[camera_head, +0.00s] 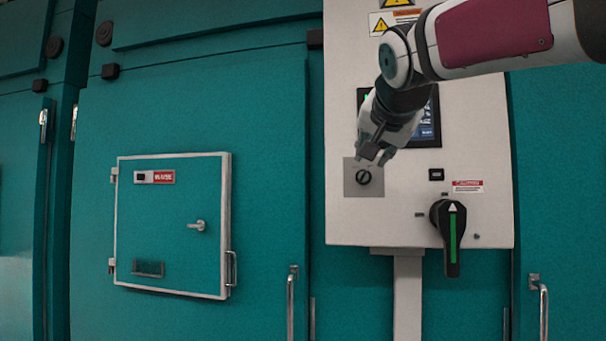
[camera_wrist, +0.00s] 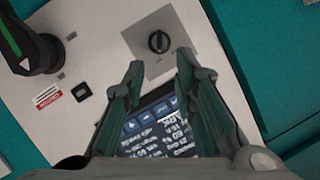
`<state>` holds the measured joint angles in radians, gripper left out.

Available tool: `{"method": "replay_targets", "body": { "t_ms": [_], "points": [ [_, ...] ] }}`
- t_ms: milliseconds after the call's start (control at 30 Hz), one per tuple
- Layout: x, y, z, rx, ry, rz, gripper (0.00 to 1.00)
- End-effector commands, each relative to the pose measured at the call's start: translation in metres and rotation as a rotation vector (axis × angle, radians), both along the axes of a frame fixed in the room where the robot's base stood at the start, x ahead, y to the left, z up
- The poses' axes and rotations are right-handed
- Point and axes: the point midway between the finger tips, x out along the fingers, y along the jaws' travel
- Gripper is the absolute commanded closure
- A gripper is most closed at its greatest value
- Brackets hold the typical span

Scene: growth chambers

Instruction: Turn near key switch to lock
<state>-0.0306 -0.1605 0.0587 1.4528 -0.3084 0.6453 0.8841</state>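The key switch (camera_head: 363,177) is a small round black knob on a grey square plate (camera_head: 351,190), low on the left of the white control panel (camera_head: 450,215). In the wrist view the key switch (camera_wrist: 158,41) shows at the top, beyond the fingertips. My gripper (camera_head: 375,156) is just above the switch in the head view and appears apart from it. In the wrist view my gripper (camera_wrist: 160,70) has its two fingers spread with nothing between them but the panel behind.
A large black rotary handle with a green stripe (camera_head: 453,235) sits right of the switch. A screen (camera_head: 430,125) is partly hidden behind my gripper. A small hatch (camera_head: 170,225) with a metal handle is on the teal door at left.

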Motion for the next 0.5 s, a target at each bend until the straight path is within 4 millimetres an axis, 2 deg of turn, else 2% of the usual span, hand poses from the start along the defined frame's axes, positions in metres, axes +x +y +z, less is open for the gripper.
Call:
{"method": "replay_targets", "body": {
  "t_ms": [300, 500],
  "points": [
    [0.059, -0.007, -0.022, -0.001, 0.004, -0.001, 0.74],
    [0.083, -0.010, -0.030, -0.001, 0.003, 0.000, 0.74]
  ]
}}
